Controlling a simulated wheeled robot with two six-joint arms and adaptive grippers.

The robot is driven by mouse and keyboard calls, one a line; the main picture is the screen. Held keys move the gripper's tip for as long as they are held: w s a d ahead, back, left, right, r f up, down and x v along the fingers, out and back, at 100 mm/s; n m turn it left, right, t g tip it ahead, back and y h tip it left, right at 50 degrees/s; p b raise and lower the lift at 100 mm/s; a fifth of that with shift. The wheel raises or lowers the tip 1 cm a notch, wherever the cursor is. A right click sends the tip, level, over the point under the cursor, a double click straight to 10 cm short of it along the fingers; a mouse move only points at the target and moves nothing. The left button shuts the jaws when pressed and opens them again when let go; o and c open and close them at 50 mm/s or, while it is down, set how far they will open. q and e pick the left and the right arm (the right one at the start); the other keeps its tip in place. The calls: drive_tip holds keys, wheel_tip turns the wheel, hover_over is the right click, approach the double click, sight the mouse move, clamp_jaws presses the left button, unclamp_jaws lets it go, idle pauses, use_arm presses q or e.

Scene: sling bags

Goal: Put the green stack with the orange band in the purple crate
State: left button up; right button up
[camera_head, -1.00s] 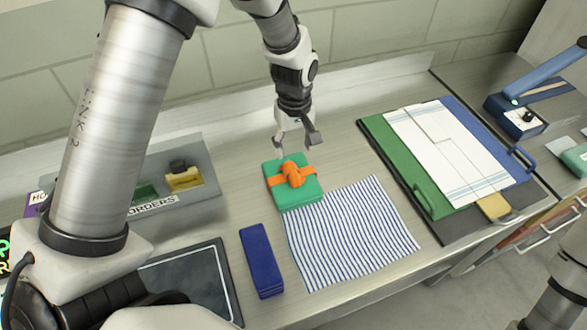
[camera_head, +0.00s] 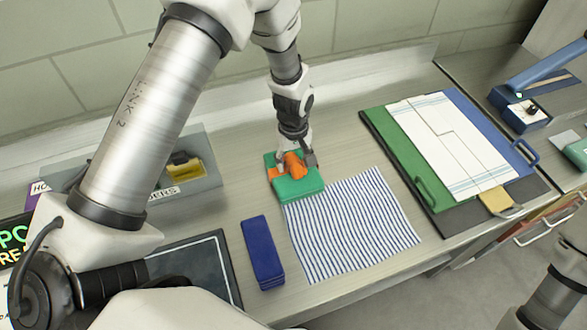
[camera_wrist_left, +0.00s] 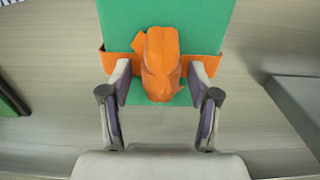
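The green stack (camera_head: 300,191) with an orange band (camera_head: 294,166) lies on the counter at the top left corner of a striped cloth. The band has a raised orange knot. In the left wrist view, the green stack (camera_wrist_left: 205,30) is ahead and the orange knot (camera_wrist_left: 160,65) sits between my fingers. My left gripper (camera_head: 296,162) is down at the stack; in the left wrist view (camera_wrist_left: 160,84) its fingers are open on both sides of the knot, with gaps showing. I cannot make out a purple crate. My right gripper is out of view.
A blue folded stack (camera_head: 262,252) lies left of the striped cloth (camera_head: 350,225). A grey bin (camera_head: 205,185) stands at left behind my arm. Green and blue boards with white cloths (camera_head: 450,150) lie at right. A dark framed panel (camera_head: 225,265) is at front left.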

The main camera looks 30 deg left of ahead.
use_arm(q)
drive_tip(key=shift+s+r, duration=0.1)
clamp_jaws()
drive_tip(key=shift+r, duration=0.1)
